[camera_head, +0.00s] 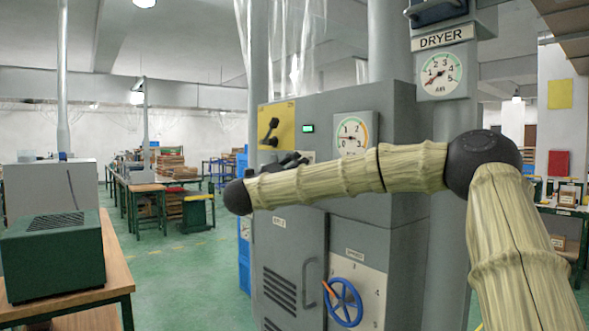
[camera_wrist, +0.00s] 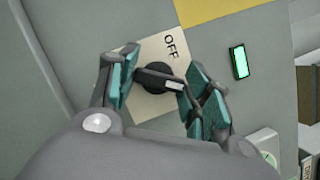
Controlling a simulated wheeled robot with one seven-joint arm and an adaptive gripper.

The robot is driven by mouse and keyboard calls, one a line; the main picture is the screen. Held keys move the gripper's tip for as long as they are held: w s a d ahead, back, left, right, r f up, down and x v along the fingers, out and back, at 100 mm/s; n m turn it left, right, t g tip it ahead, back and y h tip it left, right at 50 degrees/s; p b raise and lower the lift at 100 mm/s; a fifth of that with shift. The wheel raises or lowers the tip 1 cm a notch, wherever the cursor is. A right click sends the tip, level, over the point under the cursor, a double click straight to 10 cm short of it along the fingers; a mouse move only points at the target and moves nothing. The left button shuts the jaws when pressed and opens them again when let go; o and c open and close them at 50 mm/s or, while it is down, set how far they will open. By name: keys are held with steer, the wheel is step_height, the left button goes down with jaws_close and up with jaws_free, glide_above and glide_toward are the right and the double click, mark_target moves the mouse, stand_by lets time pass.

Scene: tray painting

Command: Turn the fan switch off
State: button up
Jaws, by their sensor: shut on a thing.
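The fan switch is a black knob (camera_wrist: 155,74) on a pale plate (camera_wrist: 150,105) marked OFF in the wrist view. A white mark on the knob points right and slightly down in that view, while the word OFF sits above and to the right of the knob. My gripper (camera_wrist: 158,84) has its teal-padded fingers on either side of the knob and is shut on it. In the head view my gripper (camera_head: 291,161) is a dark shape at the cabinet front, largely behind my arm. The knob is hidden there.
A green lamp (camera_wrist: 240,62) is lit beside the plate and shows in the head view too. The grey cabinet (camera_head: 375,115) carries a yellow panel with a black lever (camera_head: 271,130), a gauge (camera_head: 352,135) and a blue handwheel (camera_head: 343,303). The floor at left is open.

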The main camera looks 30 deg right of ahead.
steer(key=n+g+y+p, duration=0.1)
steer(key=n+p, duration=0.3)
steer(key=p, duration=0.2)
steer(key=n+y+p, duration=0.2)
steer(key=n+p, duration=0.3)
steer(key=p, duration=0.1)
steer(key=n+g+y+p, duration=0.1)
steer(key=n+y+p, duration=0.1)
steer(key=n+p, duration=0.3)
steer(key=shift+r+g+p, duration=0.2)
steer(key=shift+g+p, duration=0.1)
steer(key=shift+p, duration=0.65)
steer(key=shift+f+n+p, duration=0.2)
steer(key=shift+n+p, duration=0.15)
steer(key=shift+n, duration=0.05)
steer(key=o, duration=1)
steer(key=shift+o, duration=0.2)
steer(key=shift+r, duration=0.1)
steer(key=v, duration=1.2)
